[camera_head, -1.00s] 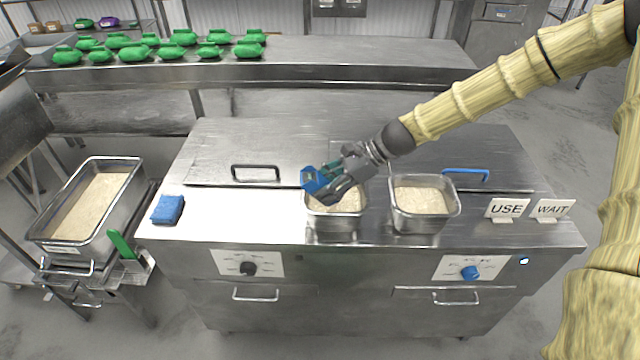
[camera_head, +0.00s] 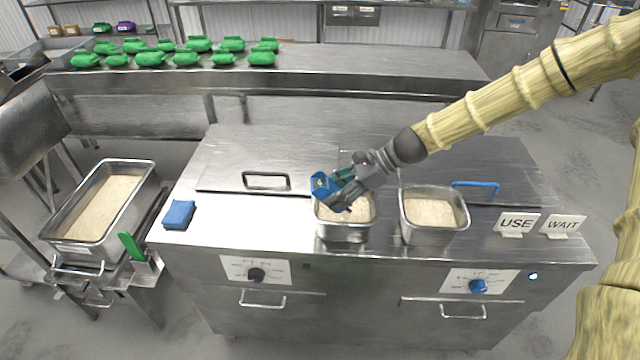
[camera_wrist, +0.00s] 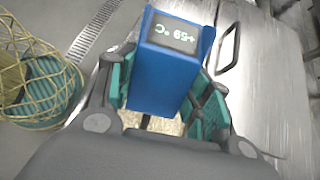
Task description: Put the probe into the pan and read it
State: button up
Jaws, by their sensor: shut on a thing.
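My gripper (camera_head: 338,190) is shut on a blue probe (camera_head: 321,186) above the left of two steel pans of rice. The probe's blue body (camera_wrist: 160,75) fills the middle of the wrist view, between the green finger pads. Its display (camera_wrist: 174,33) is lit and appears turned over; it seems to read +59 with a degree sign. A short dark stem shows below the body, against rice. The tip is hidden, so I cannot tell how deep it sits. The left pan (camera_head: 344,232) is partly covered by my gripper. The right pan (camera_head: 434,236) is clear of it.
USE (camera_head: 516,223) and WAIT (camera_head: 563,226) signs stand right of the pans. A blue cloth-like block (camera_head: 179,214) lies on the counter's left. A large rice tray (camera_head: 75,250) stands far left. Green packs (camera_head: 150,59) line the back table. Lid handles rise behind the pans.

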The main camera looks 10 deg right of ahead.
notch_tip(320, 180, up, 11)
jog(key=p, duration=0.9)
jog(key=shift+a, duration=0.1)
dwell(0.3)
